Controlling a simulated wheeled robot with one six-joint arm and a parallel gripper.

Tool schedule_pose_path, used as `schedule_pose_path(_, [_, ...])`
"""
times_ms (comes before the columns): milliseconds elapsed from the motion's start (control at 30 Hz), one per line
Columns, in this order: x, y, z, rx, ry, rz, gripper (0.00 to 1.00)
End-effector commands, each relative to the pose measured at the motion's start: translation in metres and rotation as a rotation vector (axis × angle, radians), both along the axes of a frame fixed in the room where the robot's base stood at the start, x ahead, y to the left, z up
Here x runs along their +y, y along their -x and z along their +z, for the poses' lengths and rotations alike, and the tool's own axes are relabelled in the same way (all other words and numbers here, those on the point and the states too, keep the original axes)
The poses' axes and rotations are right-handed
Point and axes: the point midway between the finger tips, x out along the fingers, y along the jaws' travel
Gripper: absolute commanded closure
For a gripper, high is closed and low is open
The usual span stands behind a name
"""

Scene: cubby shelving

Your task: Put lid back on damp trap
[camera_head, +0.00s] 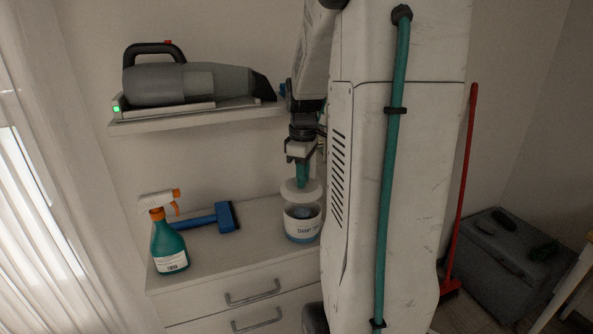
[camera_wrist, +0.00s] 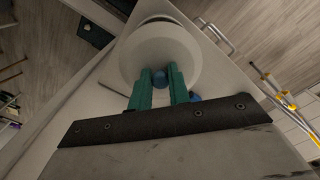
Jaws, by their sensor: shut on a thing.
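The damp trap (camera_head: 302,224) is a white tub with a blue base and dark lettering, standing upright on the cabinet top. Its open top shows something bluish inside. The round white lid (camera_head: 300,188) is just above the tub, apart from it, with a small gap. My gripper (camera_head: 302,180) points down with teal fingers shut on the lid. The lid hides most of the tub there.
A green spray bottle (camera_head: 170,245) and a blue-headed brush (camera_head: 227,217) are on the cabinet top (camera_head: 245,255) to the left. A handheld vacuum (camera_head: 185,84) rests on a wall shelf (camera_head: 200,117) above. A red pole (camera_head: 465,170) and a grey box (camera_head: 505,262) are at right.

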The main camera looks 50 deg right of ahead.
Motion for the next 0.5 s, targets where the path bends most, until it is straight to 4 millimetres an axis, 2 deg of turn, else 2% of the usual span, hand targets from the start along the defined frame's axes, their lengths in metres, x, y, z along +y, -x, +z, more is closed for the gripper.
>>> schedule_pose_path(500, [0.0,0.0,-0.048,0.003,-0.002,0.0,1.0])
